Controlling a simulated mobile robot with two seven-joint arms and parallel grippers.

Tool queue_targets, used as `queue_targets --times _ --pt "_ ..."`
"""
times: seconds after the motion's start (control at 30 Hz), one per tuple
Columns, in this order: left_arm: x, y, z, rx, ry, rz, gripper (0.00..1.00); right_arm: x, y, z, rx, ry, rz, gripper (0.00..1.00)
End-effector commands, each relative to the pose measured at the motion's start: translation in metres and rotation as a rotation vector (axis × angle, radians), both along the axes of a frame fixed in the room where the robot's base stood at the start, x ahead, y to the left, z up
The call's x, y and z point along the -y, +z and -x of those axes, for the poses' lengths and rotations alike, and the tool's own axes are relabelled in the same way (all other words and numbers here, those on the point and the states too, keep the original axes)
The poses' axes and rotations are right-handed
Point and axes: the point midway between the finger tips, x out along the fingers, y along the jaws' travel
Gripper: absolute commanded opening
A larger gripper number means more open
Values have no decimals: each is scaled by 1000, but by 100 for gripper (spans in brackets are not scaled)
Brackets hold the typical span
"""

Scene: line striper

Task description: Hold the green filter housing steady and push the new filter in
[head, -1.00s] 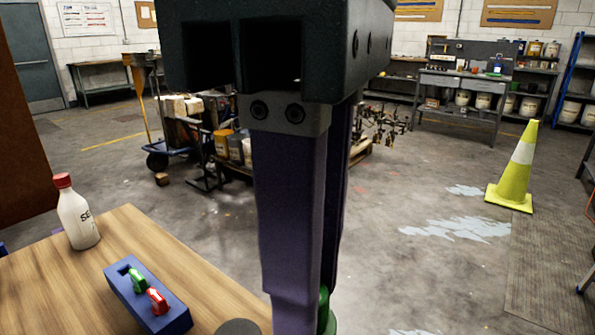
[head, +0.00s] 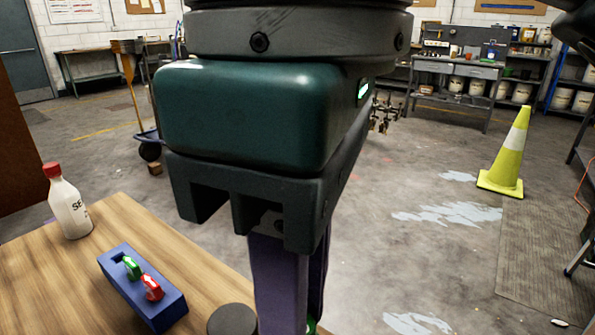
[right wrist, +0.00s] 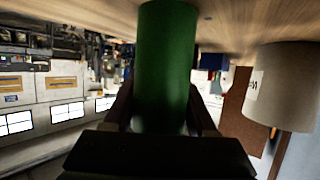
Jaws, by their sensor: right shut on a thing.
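My right gripper (head: 288,330) points straight down in the middle of the head view, its long purple fingers running off the lower edge. In the right wrist view, which is upside down, the gripper (right wrist: 163,118) is shut on a green cylinder (right wrist: 165,60), which I take as the filter housing. It reaches toward the wooden table; only a sliver of green shows in the head view (head: 312,326). A grey-beige cylinder (right wrist: 285,85) with a marked label stands beside it; whether it is the new filter I cannot tell. My left gripper is out of view.
A blue block (head: 150,300) with a green and a red switch sits on the wooden table (head: 30,270). A white bottle (head: 70,212) with a red cap stands behind it. A dark round top (head: 233,321) is left of the fingers. A yellow cone (head: 507,155) stands on the floor.

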Motion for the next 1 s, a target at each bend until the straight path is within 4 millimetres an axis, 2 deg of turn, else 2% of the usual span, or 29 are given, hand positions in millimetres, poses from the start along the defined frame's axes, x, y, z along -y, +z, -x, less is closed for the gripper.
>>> queue_targets --times 1.0 --pt "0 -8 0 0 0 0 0 0 0 0 -1 0 0 0"
